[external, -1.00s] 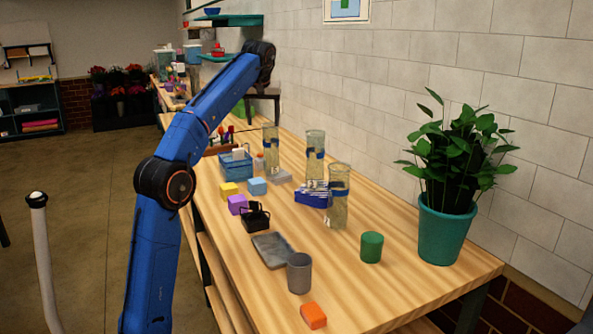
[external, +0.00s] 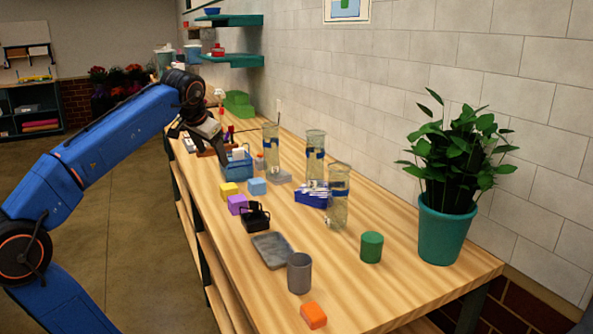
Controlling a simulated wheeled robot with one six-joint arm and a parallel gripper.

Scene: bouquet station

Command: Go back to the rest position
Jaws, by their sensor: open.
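My gripper (external: 209,141) hangs at the end of my blue arm, over the left edge of the wooden table (external: 330,270). It points down, is empty as far as I can see, and its jaws are open. It is close to the blue basket (external: 237,167); whether it touches the basket I cannot tell. My arm reaches in from the left, over the floor beside the table.
Several glass vases (external: 338,205) stand mid-table. Coloured blocks (external: 229,189), a black basket (external: 256,217), a grey tray (external: 272,250), a grey cup (external: 299,272), a green cup (external: 371,247) and an orange block (external: 313,315) lie nearer. A potted plant (external: 445,228) stands right. The floor left is open.

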